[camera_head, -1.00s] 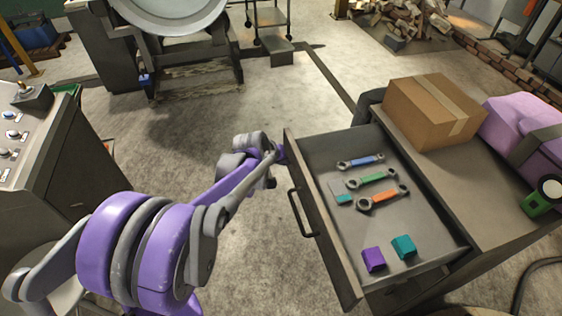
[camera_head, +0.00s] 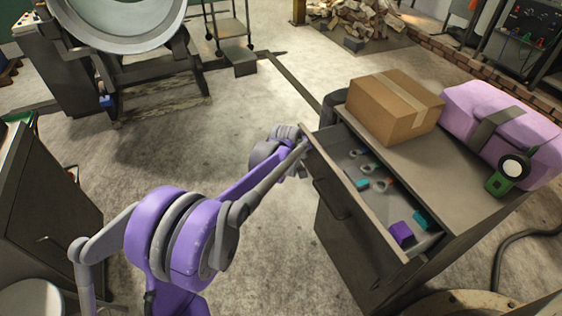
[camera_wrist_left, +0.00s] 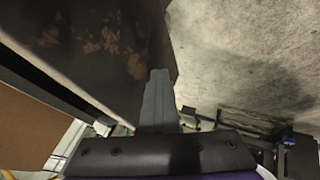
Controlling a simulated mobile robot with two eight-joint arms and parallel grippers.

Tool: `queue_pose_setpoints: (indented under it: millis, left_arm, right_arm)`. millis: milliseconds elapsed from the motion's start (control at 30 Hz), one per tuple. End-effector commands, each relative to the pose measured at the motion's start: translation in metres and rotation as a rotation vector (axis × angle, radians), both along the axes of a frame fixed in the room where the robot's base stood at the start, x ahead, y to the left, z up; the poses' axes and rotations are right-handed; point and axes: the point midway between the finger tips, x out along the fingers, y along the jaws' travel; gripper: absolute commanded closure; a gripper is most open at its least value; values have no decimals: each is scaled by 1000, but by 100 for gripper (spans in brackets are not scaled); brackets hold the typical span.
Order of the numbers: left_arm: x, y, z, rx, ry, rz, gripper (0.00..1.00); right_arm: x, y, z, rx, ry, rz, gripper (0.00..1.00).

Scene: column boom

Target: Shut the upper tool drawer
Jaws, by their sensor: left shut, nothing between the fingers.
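The upper tool drawer (camera_head: 384,219) is partly open and sticks out to the left of the grey cabinet (camera_head: 340,250) in the head view. Its front carries a dark bar handle (camera_head: 331,200). My left gripper (camera_head: 302,142) is at the far end of the drawer front, shut and empty. It looks in contact there, but the touching point is hidden. In the left wrist view the shut fingers (camera_wrist_left: 158,98) lie against or just before a dark, stained panel (camera_wrist_left: 95,40), which looks like the drawer front. My right gripper is not in view.
In the drawer lie wrenches, a purple block (camera_head: 401,233) and a teal block (camera_head: 425,219). On the cabinet top stand a cardboard box (camera_head: 385,118) and a pink case (camera_head: 500,125). A control console (camera_head: 45,190) stands at left. The floor between is clear.

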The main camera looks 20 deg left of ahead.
Motion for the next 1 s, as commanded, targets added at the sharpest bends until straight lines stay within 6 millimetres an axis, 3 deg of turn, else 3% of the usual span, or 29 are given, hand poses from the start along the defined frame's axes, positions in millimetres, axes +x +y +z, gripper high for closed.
queue_pose_setpoints:
  millis: [200, 500, 700, 1000]
  left_arm:
    - [47, -41, 1, 0, -1, -5, 100]
    - [93, -80, 1, 0, -1, -2, 100]
    - [109, -93, 1, 0, 0, 0, 100]
    - [116, -99, 1, -1, -3, -1, 100]
  right_arm:
    - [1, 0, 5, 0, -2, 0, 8]
    - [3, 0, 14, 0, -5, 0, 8]
    - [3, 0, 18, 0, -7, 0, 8]
    - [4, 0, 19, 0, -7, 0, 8]
